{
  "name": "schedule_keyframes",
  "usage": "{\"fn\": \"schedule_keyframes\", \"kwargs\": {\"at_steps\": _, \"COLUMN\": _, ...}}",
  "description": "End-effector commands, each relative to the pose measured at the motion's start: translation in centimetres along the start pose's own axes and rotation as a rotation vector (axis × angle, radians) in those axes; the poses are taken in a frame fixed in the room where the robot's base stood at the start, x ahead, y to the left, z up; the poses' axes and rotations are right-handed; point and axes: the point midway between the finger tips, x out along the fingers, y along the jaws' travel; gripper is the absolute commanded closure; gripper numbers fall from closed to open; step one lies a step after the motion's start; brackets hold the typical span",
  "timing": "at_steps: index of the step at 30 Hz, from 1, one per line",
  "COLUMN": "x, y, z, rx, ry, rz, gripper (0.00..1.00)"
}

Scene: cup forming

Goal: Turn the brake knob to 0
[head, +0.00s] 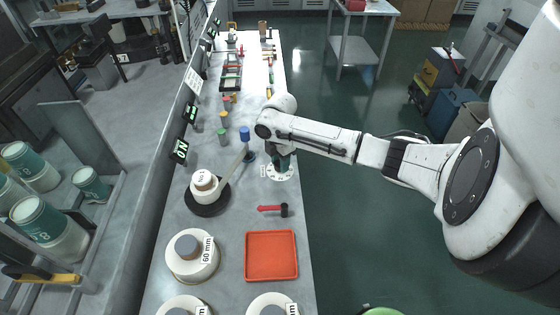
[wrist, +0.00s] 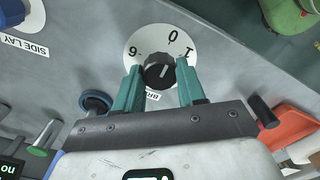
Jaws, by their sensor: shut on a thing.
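My gripper (wrist: 161,78) is shut on the knob, with a teal finger on each side. The label below the dial is partly hidden by the gripper. In the head view my gripper (head: 282,160) is down at the white dial plate (head: 281,175), and the knob is hidden.
A white pot (head: 204,184) with a slanting handle stands on a dark disc left of my gripper. A blue-topped post (head: 245,134) is close by. A red-and-black tool (head: 273,209) and an orange tray (head: 271,256) lie nearer. Open floor is to the right.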

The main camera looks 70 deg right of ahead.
Motion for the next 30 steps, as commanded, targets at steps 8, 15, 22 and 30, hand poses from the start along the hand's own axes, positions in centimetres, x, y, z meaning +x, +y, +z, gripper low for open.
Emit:
{"fn": "schedule_keyframes", "kwargs": {"at_steps": 8, "x": -0.1, "y": 0.0, "z": 0.0, "rx": -0.002, "ry": 0.000, "rz": 0.000, "gripper": 0.46}}
{"fn": "schedule_keyframes", "kwargs": {"at_steps": 15, "x": 0.0, "y": 0.0, "z": 0.0, "rx": -0.001, "ry": -0.001, "rz": 0.000, "gripper": 0.35}}
{"fn": "schedule_keyframes", "kwargs": {"at_steps": 22, "x": -0.7, "y": 0.1, "z": 0.0, "rx": -0.001, "ry": 0.001, "rz": 0.002, "gripper": 0.35}}
{"fn": "schedule_keyframes", "kwargs": {"at_steps": 30, "x": -5.3, "y": 0.1, "z": 0.0, "rx": -0.002, "ry": -0.001, "rz": 0.004, "gripper": 0.35}}
